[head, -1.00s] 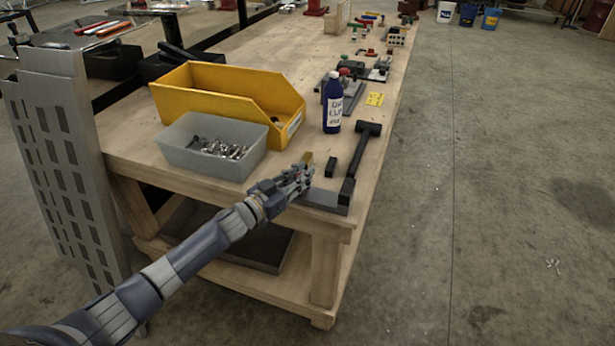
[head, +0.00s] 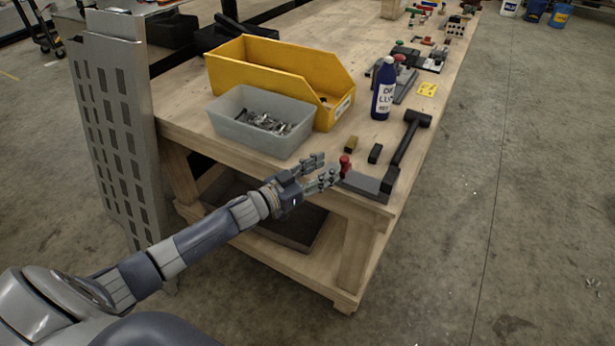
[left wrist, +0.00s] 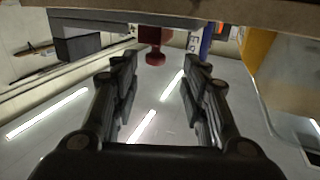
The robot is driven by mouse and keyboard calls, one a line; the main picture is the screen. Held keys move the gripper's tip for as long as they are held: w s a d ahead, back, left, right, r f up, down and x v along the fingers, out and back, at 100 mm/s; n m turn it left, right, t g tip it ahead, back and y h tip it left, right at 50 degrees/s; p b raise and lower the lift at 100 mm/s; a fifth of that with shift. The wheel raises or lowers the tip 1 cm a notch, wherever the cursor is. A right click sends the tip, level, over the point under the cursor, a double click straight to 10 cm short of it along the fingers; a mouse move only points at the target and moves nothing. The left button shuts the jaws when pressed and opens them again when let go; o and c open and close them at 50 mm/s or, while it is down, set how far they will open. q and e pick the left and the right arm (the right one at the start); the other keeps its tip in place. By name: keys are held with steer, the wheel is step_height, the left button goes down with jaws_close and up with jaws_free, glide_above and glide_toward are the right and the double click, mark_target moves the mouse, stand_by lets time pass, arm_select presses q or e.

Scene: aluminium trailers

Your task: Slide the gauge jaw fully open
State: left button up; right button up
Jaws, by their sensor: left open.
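The gauge is a flat grey plate (head: 367,183) at the near corner of the wooden bench, with a red knob (head: 345,165) standing at its left end. I take the knob to be on the gauge jaw. My left gripper (head: 325,171) is open and empty, just left of the knob at the bench's front edge. In the left wrist view the red knob (left wrist: 154,50) lies ahead of the gap between the open fingers (left wrist: 160,72). Whether a finger touches it I cannot tell. My right gripper is in neither view.
A brass block (head: 350,144), a black block (head: 375,153) and a black hammer-like tool (head: 407,140) lie close behind the gauge. A grey bin of metal parts (head: 285,143), a yellow bin (head: 270,58) and a blue bottle (head: 384,90) stand farther back.

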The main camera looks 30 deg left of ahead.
arm_select(q)
steer(key=shift+v, duration=2.8)
steer(key=s+a+f+n+g+y, duration=0.1)
steer(key=s+a+f+y, duration=0.15)
steer(key=f, duration=0.75)
steer(key=s+a+f+n+g+y, duration=0.2)
steer(key=a+f+y, duration=0.1)
steer(key=f, duration=0.7)
steer(key=s+f+g+y, duration=0.1)
steer(key=s+f+g, duration=0.1)
steer(key=s+f, duration=0.45)
steer(key=s+f+g+y, duration=0.15)
steer(key=s+f, duration=0.25)
steer(key=f, duration=0.5)
steer(key=s+d+f+g, duration=0.3)
steer(key=s+f, duration=0.3)
steer(key=s, duration=0.5)
steer(key=s+d+f+g, duration=0.3)
steer(key=s+f, duration=0.3)
steer(key=s, duration=0.6)
steer(key=s+d+f+g, duration=0.3)
steer(key=s+d+f, duration=0.2)
steer(key=s, duration=0.6)
steer(key=shift+s+f+m+h, duration=0.3)
steer(key=shift+s+f, duration=0.1)
steer(key=shift+f, duration=0.15)
